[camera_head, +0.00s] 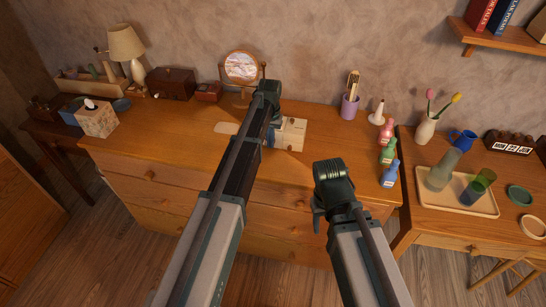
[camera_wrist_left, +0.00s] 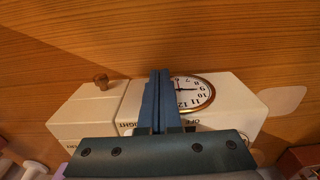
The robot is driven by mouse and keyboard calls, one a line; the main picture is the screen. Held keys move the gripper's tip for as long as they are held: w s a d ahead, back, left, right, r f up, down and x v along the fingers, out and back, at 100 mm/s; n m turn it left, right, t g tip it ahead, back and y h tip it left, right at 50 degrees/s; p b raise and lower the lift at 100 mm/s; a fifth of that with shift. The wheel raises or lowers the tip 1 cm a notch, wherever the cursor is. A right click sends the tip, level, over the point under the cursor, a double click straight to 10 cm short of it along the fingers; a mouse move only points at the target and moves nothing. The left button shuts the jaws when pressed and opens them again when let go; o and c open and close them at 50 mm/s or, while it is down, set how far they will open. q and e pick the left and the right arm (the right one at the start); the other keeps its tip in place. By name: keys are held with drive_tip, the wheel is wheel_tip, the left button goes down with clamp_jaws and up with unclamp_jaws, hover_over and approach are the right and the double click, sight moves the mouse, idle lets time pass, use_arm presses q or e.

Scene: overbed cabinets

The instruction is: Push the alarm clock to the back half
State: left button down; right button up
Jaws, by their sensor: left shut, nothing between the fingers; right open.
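The alarm clock (camera_head: 291,133) is a cream box on the wooden dresser top, partly hidden by my left arm in the head view. In the left wrist view the clock (camera_wrist_left: 230,98) shows a round white dial with a brown rim and a brown knob on its other section. My left gripper (camera_wrist_left: 160,73) is shut and empty, its fingers crossing over the clock beside the dial. I cannot tell whether they touch it. In the head view the left gripper (camera_head: 271,136) is at the clock's left side. My right gripper (camera_head: 318,218) is open and empty, in front of the dresser's right part.
A round mirror (camera_head: 242,67) and a purple pen cup (camera_head: 350,104) stand behind the clock. A pale flat piece (camera_head: 226,128) lies to its left. Several bottles (camera_head: 388,153) stand at the right edge. The dresser top between clock and bottles is clear.

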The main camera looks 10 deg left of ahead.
use_arm(q)
drive_tip(key=shift+w, duration=0.1)
drive_tip(key=shift+w+d, duration=0.1)
drive_tip(key=shift+w, duration=2.35)
drive_tip(key=shift+w, duration=1.6)
drive_tip(key=shift+s, duration=1.6)
drive_tip(key=s+r+p, duration=0.4)
drive_tip(key=r+p, duration=0.1)
